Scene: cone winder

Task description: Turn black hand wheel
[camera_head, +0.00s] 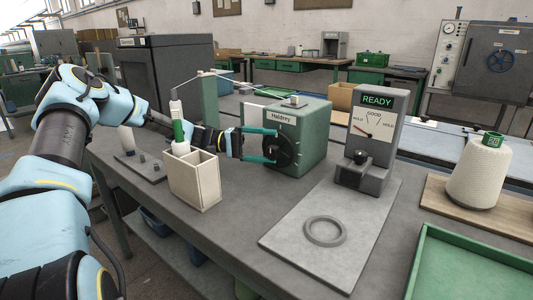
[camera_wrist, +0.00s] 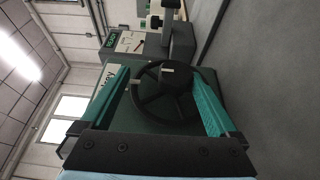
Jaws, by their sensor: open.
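The black hand wheel (camera_head: 283,150) sits on the front face of a green box-shaped machine (camera_head: 310,136) labelled "Haldrey". It has spokes and shows large and nearly face-on in the wrist view (camera_wrist: 163,93). My gripper (camera_head: 277,146) has two green fingers and reaches in from the left in the head view. In the wrist view its fingers (camera_wrist: 160,90) are spread wide, one on each side of the wheel. The gripper is open, and the wheel lies between or just beyond the fingertips. I cannot tell whether the fingers touch the rim.
A cream divided box (camera_head: 194,182) stands below my forearm. A grey gauge stand (camera_head: 367,140) reading "READY" is right of the machine, with a ring (camera_head: 325,231) on its plate. A yarn cone (camera_head: 476,174) and green tray (camera_head: 470,266) are further right.

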